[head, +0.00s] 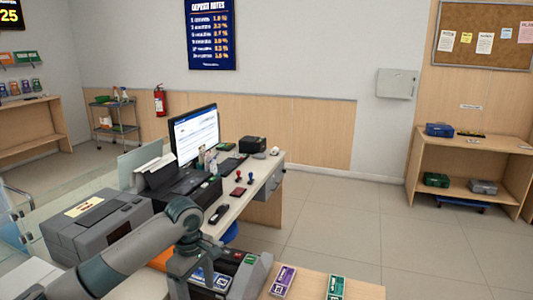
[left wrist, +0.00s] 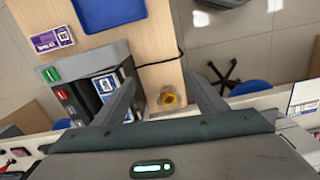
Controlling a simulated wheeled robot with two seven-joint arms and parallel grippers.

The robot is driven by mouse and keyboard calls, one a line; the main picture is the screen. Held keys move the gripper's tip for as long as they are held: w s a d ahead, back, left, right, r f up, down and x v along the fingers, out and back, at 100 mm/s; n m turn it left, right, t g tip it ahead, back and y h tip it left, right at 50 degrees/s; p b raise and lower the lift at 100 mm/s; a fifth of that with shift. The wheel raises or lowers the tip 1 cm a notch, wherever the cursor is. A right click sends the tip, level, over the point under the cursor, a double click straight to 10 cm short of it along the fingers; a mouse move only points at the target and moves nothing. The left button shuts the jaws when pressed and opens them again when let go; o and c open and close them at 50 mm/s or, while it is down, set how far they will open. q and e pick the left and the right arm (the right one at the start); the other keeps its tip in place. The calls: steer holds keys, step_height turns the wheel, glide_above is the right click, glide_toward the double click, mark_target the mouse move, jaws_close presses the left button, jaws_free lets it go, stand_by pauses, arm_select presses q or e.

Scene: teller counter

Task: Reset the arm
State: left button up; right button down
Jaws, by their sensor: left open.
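My left arm (head: 130,248) comes in from the left in the head view and bends downward over the counter; its gripper is not clearly seen there. In the left wrist view my left gripper (left wrist: 160,82) is open, its two fingers spread wide with nothing held between them. Past the fingers lie the wooden counter top (left wrist: 160,48) and a small yellow-orange item (left wrist: 172,99). My right gripper is in neither view.
A dark tray with coloured tabs (left wrist: 63,95), a purple pack (left wrist: 52,40) and a blue tray (left wrist: 108,12) are near the left finger. The head view shows a green pack (head: 335,288), a grey machine (head: 95,225), a monitor (head: 194,133) and open floor (head: 340,225).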

arm_select(q)
steer(key=s+d+f+m+t+h, duration=0.1)
steer(key=s+d+f+m+h, duration=0.1)
steer(key=s+d+f+m, duration=0.45)
steer(key=s+d+f+m+t+h, duration=0.1)
steer(key=s+d+f+m, duration=0.15)
steer(key=s+f, duration=0.8)
steer(key=s+a+f+m+t+y, duration=0.1)
steer(key=s+a+m+y, duration=0.15)
steer(key=s+a, duration=0.65)
steer(key=s+a+f+m+t+y, duration=0.15)
steer(key=s+a+m, duration=0.3)
steer(key=s, duration=0.85)
step_height(320, 180, down, 30)
steer(key=s+g+h+b, duration=0.1)
steer(key=s+g+b, duration=0.1)
steer(key=s+a+f+g+b, duration=0.1)
steer(key=s+a+f+b, duration=0.1)
steer(key=s+f, duration=1.5)
step_height(320, 180, down, 3)
steer(key=shift+s+a+r+n, duration=0.1)
steer(key=shift+s+a+n, duration=0.25)
steer(key=shift+a, duration=0.3)
